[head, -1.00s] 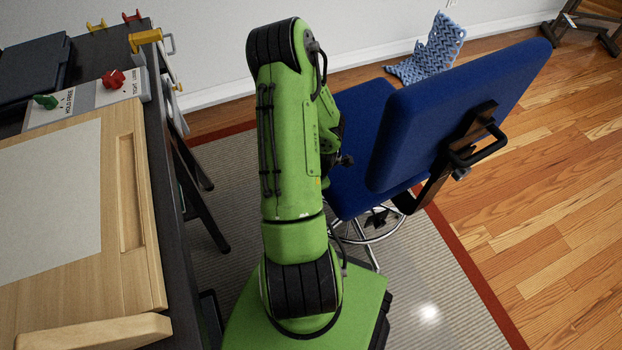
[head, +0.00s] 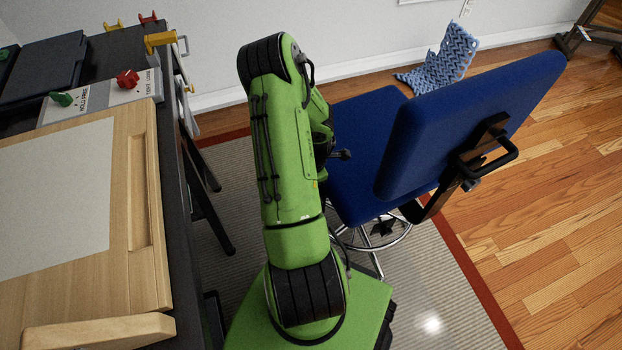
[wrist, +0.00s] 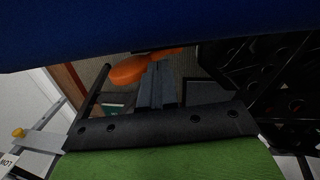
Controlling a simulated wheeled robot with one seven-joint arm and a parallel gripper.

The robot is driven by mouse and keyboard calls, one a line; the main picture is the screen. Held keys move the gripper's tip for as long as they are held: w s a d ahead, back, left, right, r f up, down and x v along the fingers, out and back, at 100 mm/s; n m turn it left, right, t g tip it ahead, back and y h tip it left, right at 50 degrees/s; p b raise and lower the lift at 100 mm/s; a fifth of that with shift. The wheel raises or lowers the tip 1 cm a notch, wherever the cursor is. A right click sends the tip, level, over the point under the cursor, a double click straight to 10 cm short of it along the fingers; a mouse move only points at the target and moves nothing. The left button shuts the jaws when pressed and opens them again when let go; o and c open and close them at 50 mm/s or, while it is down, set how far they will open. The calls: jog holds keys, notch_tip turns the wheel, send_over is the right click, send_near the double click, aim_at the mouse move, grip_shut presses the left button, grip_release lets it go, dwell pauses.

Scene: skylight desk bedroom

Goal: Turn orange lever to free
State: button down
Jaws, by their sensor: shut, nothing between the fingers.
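An orange lever (wrist: 128,70) with a rounded paddle end shows in the wrist view, just under the blue chair seat (wrist: 150,22). My gripper (wrist: 157,68) has its grey fingers shut and empty, close beside the lever and overlapping part of it in the picture. I cannot tell whether they touch. In the head view, the blue chair (head: 362,140) stands behind my green arm. The lever and my gripper are hidden there by my arm and the chair. No lever marking is readable.
A desk (head: 182,215) with a wooden drawing board (head: 140,262) runs along the left. A panel (head: 92,104) on it carries a green knob (head: 62,99) and a red knob (head: 127,79). A blue patterned cloth (head: 448,62) lies behind the chair. Wooden floor (head: 540,230) is open at right.

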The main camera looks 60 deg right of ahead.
jog(key=shift+w+d+g+y+p, duration=0.2)
jog(key=shift+w+g+y+p, duration=0.1)
jog(key=shift+g+y+p, duration=0.3)
jog(key=shift+w+d, duration=0.1)
jog(key=shift+w+d+f, duration=0.15)
jog(key=shift+w+d, duration=0.05)
jog(key=shift+w, duration=0.05)
jog(key=w+g, duration=0.1)
jog(key=w+d+f+g+y, duration=0.1)
jog(key=shift+d+f+g+y, duration=0.15)
jog(key=shift+d+g+y, duration=0.1)
jog(key=shift+g+y, duration=0.05)
jog(key=shift+w+d+f+b, duration=0.6)
jog(key=shift+w+f+b, duration=0.1)
jog(key=shift+f+b, duration=0.25)
